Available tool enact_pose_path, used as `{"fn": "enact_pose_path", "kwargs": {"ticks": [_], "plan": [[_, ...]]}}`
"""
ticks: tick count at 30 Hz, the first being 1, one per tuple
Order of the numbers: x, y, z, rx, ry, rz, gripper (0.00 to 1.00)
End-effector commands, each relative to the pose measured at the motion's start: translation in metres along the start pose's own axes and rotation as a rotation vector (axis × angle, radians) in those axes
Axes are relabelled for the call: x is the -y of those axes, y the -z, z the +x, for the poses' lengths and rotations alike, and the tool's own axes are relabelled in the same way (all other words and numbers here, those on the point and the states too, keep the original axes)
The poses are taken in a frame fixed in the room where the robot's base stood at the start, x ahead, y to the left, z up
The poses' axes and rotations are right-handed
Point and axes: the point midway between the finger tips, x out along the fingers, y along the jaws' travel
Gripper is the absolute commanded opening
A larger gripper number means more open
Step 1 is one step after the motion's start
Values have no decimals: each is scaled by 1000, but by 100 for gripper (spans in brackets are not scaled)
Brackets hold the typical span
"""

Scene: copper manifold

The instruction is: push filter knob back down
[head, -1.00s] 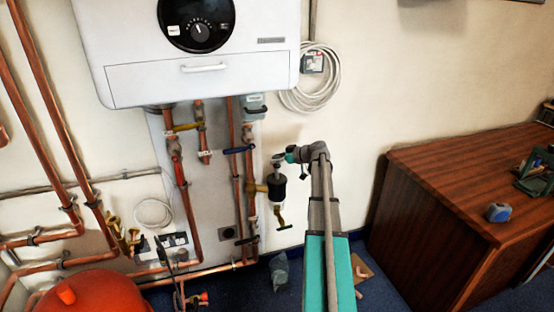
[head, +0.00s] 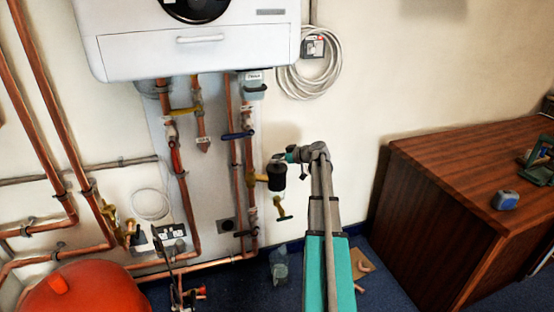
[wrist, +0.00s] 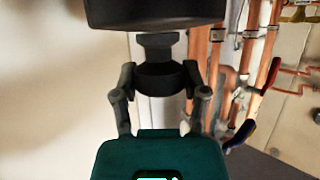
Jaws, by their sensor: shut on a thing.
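The filter is a black cylinder (head: 276,178) on the copper pipework right of the vertical pipes, with a brass T-handle (head: 283,217) below it. My gripper (head: 281,157) is directly above it, its fingers shut on the filter knob. In the wrist view, the fingers (wrist: 160,84) close around the sides of the black round knob (wrist: 160,79). In the head view the knob is mostly hidden by the fingers.
A blue-handled valve (head: 238,135) and copper pipes stand just left of the filter. The white boiler (head: 200,42) hangs above. A coiled cable (head: 300,75) is on the wall. A wooden cabinet (head: 420,215) stands at right. The wall right of my gripper is bare.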

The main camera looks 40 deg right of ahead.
Motion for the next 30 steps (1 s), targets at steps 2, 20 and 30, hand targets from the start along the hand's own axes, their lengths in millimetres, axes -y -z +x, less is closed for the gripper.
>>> {"fn": "enact_pose_path", "kwargs": {"ticks": [2,20,30], "plan": [[1,-2,0,8,3,-3,59],[1,-1,0,4,1,-1,93],[1,10,-5,3,1,-1,93]]}}
